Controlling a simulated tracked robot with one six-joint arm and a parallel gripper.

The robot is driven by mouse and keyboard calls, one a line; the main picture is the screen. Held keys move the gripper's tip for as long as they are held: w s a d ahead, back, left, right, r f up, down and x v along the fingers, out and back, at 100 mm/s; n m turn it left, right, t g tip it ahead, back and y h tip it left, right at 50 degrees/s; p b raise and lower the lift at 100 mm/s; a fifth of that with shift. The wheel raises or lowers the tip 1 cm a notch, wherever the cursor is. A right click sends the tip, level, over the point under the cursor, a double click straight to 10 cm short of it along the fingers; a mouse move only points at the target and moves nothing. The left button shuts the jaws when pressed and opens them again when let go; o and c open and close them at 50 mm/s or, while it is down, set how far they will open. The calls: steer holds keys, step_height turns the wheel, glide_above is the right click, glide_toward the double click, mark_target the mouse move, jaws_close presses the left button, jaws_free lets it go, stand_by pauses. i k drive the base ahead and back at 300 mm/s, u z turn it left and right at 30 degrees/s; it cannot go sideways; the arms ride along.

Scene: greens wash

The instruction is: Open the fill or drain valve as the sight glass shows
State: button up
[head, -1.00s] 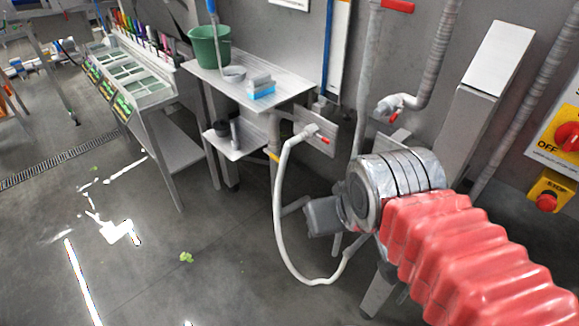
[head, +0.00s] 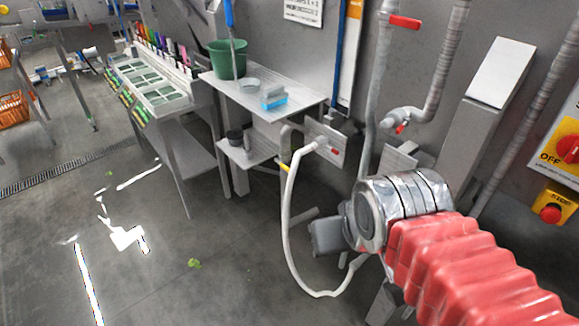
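A red lever (head: 405,21) sits on a vertical grey pipe at the top. A smaller tap with a red handle (head: 400,128) is on a curved pipe below it. A white hose (head: 288,225) loops down from a wall plate (head: 325,136) that carries a small red part (head: 334,150). A yellow handle (head: 284,167) is beside the hose. I cannot make out a sight glass or any fill or drain labels. My arm's metal wrist and red bellows fill the lower right; my gripper's fingers do not show.
A steel shelf (head: 305,98) holds a green bucket (head: 228,60) and a blue-and-white pack (head: 273,97). A sloped tray rack (head: 165,100) stands left. A yellow panel with a red switch (head: 567,148) is right. The floor at left is open, with wet patches and a green leaf (head: 194,263).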

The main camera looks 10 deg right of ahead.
mark_target(287, 169)
steer(key=u, duration=0.25)
steer(key=i, duration=0.65)
steer(key=u, duration=0.75)
steer(key=i, duration=1.15)
steer(key=u, duration=0.3)
